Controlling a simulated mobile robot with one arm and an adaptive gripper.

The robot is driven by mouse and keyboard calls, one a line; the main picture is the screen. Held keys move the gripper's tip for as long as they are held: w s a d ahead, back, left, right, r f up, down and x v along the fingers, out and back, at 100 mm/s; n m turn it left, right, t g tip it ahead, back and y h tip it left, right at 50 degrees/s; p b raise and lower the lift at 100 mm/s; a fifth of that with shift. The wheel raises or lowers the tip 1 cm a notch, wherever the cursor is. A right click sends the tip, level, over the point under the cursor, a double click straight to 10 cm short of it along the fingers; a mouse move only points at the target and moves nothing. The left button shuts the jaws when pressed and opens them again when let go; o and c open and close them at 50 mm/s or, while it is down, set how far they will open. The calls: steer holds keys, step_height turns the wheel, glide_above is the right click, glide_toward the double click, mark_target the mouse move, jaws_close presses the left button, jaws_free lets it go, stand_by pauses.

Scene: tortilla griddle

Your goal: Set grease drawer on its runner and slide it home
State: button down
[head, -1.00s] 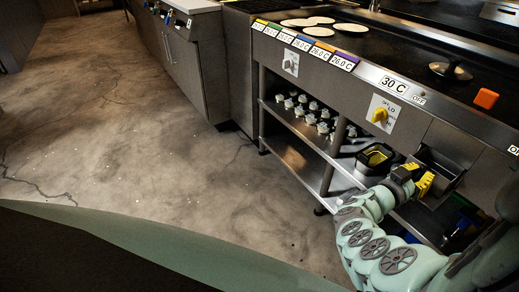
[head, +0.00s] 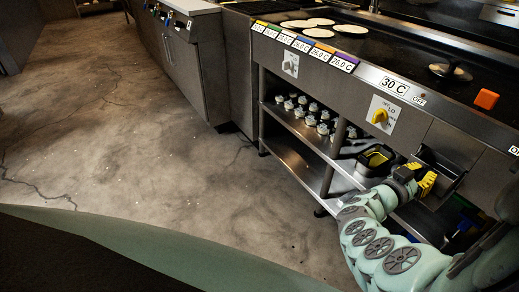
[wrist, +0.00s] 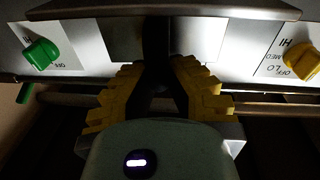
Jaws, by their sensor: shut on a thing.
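The grease drawer (head: 449,172) is an open-topped grey metal box below the griddle's front panel, in the gap right of the yellow knob. My gripper (head: 427,183), with yellow ribbed fingers, is shut at the drawer's near side. In the wrist view my gripper (wrist: 158,88) has its fingers closed around a dark upright piece, which looks like the drawer's handle. The drawer sticks out in front of the panel. Its runner and underside are hidden, so I cannot tell whether it rests on the runner.
A yellow knob (head: 380,116) sits left of the drawer; a green knob (wrist: 41,54) shows in the wrist view. Tortillas (head: 350,28) lie on the griddle. The left floor is clear.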

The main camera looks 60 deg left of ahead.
steer(key=shift+w+d+b, duration=0.1)
steer(key=shift+w+b, duration=1.75)
steer(key=shift+w, duration=1.25)
stand_by(4.9)
